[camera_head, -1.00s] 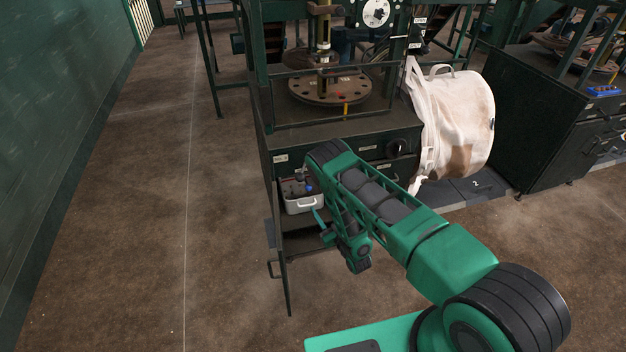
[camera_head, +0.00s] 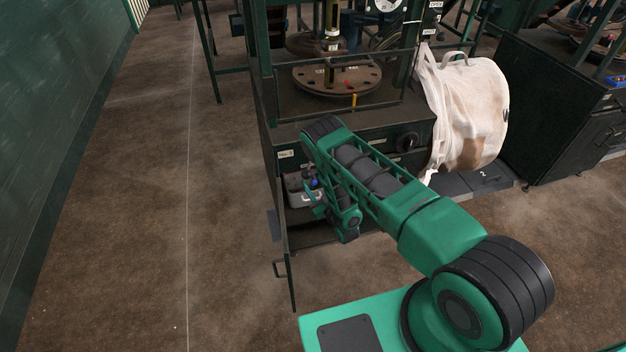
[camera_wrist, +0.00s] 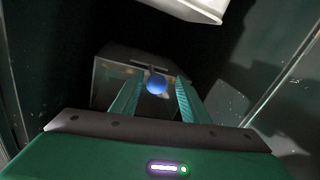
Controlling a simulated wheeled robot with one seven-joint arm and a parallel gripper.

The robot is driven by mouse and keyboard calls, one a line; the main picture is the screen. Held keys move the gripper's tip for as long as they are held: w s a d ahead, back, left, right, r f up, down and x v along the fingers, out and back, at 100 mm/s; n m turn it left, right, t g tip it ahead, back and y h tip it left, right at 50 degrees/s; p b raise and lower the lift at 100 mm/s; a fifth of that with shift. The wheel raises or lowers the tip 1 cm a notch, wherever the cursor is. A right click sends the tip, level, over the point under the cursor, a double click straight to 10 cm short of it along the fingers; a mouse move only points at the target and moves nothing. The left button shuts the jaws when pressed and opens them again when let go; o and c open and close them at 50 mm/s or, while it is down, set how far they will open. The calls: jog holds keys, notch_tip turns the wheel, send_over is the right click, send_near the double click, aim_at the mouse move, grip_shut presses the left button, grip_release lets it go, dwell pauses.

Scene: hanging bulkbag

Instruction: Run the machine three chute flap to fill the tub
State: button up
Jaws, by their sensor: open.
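The machine (camera_head: 345,125) with the round bolted plate stands ahead, with an open cabinet low at its left. A white tub (camera_head: 300,200) sits in that cabinet, partly hidden by my gripper (camera_head: 316,190). A blue ball knob (camera_head: 314,183) shows beside the gripper; it also shows in the wrist view (camera_wrist: 157,84). There my gripper (camera_wrist: 157,92) is open, its two green fingers on either side of the knob, with no clear contact visible. A pale edge (camera_wrist: 185,8), likely the tub's, crosses the top of the wrist view. I cannot make out the flap.
The open cabinet door (camera_head: 281,240) stands at the left of the opening. A white bulk bag (camera_head: 468,115) hangs right of the machine. Another dark cabinet (camera_head: 560,110) stands farther right. The floor to the left (camera_head: 150,220) is clear up to the green wall.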

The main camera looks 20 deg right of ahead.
jog(key=shift+w, duration=0.35)
jog(key=shift+d, duration=0.1)
